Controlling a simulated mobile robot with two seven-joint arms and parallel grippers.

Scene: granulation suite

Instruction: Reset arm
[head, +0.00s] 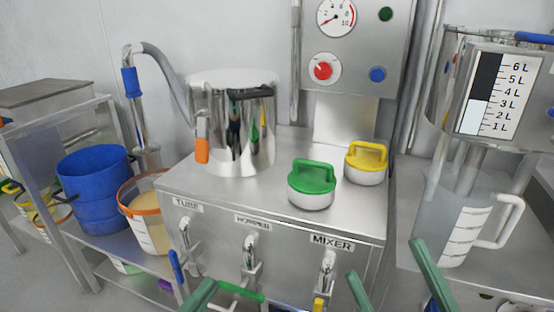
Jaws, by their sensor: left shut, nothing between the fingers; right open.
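My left gripper (212,283) shows at the bottom edge, left of centre, as green fingers closed together with nothing held. It is in front of the steel cabinet (290,205), near the hopper valve (250,255). My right gripper (384,256) is at the bottom right, with its two green fingers spread apart and nothing between them. It is in front of the cabinet's right edge, right of the mixer valve (327,270). Most of both arms is outside the picture.
On the cabinet stand a steel pot (235,125), a green-handled lid (312,183) and a yellow-handled lid (367,162). A clear jug (455,225) stands right, under a level gauge (497,95).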

